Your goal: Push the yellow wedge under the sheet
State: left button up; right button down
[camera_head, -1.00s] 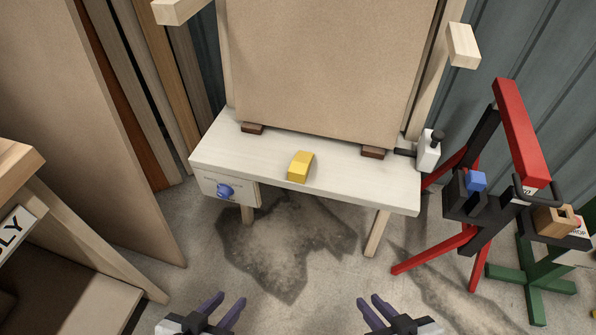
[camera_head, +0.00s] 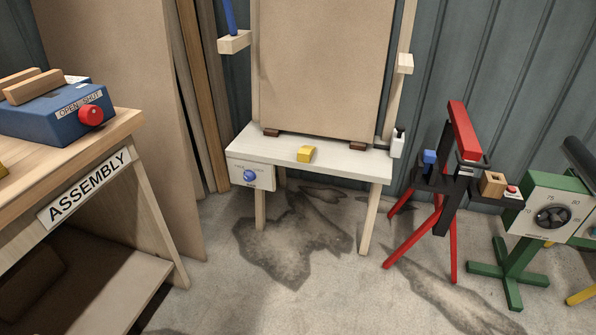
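The yellow wedge (camera_head: 306,154) lies on the white bench top (camera_head: 345,163), in front of the sheet and apart from it. The tan sheet (camera_head: 325,70) stands upright at the back of the bench. Its lower edge rests at two small brown blocks, one at the left (camera_head: 271,132) and one at the right (camera_head: 357,146). Neither of my grippers shows in the head view now.
A blue knob (camera_head: 250,176) is on the bench's front panel. A wooden assembly table (camera_head: 133,126) with a blue box (camera_head: 55,113) stands at the left. A red and black stand (camera_head: 450,180) and a green stand (camera_head: 513,262) are at the right. The stained floor before the bench is clear.

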aim_at(304, 154)
jog(key=u, duration=0.55)
jog(key=i, duration=0.65)
jog(key=u, duration=0.5)
